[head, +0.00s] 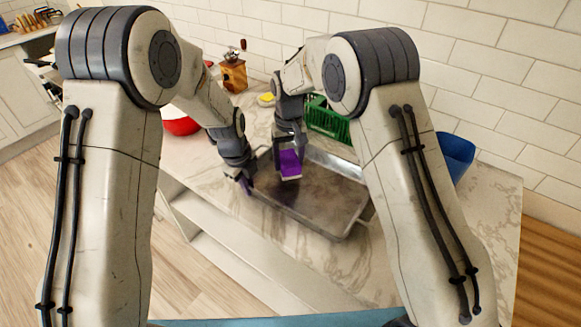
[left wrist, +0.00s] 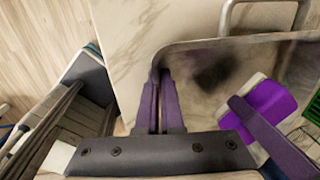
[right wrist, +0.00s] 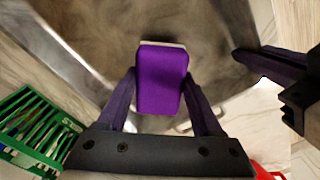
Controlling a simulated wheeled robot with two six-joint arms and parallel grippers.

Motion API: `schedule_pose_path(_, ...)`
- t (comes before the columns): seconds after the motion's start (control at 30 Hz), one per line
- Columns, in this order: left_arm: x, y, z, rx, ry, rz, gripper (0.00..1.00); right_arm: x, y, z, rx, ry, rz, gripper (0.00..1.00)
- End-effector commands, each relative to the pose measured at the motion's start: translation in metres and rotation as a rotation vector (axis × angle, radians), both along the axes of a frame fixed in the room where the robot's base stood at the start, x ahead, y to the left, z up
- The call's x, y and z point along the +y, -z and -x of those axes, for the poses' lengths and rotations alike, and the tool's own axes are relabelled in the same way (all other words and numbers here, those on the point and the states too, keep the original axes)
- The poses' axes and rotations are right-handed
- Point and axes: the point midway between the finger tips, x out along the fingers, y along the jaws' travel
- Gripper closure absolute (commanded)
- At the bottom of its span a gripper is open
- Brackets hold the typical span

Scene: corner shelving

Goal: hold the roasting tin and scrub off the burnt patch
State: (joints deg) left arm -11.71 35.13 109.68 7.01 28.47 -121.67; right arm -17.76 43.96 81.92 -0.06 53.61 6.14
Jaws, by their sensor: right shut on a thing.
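The roasting tin (head: 342,212) lies on the marble counter, grey metal with a brown-stained floor. A dark burnt patch (left wrist: 212,74) shows on its floor near the left gripper. My right gripper (right wrist: 160,88) is shut on a purple scrubbing sponge (head: 290,162) with a pale underside and holds it over the tin. Whether the sponge touches the floor of the tin is unclear. My left gripper (left wrist: 159,88) is at the tin's near-left rim. Its fingers are close together, one on each side of the rim; whether they clamp it is unclear.
A green crate (head: 328,120) stands behind the tin, and a blue container (head: 455,155) stands to the right. A red bowl (head: 182,124), a wooden grinder (head: 233,74) and a small yellow item (head: 266,99) are at the back left.

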Motion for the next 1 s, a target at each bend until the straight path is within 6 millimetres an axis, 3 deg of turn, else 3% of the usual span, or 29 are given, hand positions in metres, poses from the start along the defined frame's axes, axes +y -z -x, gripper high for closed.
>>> schedule_pose_path(0.5, 0.001, 0.0, 0.0, -0.001, 0.0, -0.001, 1.0, 0.0, -0.044, 0.0, -0.002, 0.0, 0.0, 1.0)
schedule_pose_path(1.0, 0.001, 0.0, 0.0, -0.002, 0.0, -0.001, 1.0, 0.0, -0.045, 0.0, 0.0, 0.0, 0.0, 1.0)
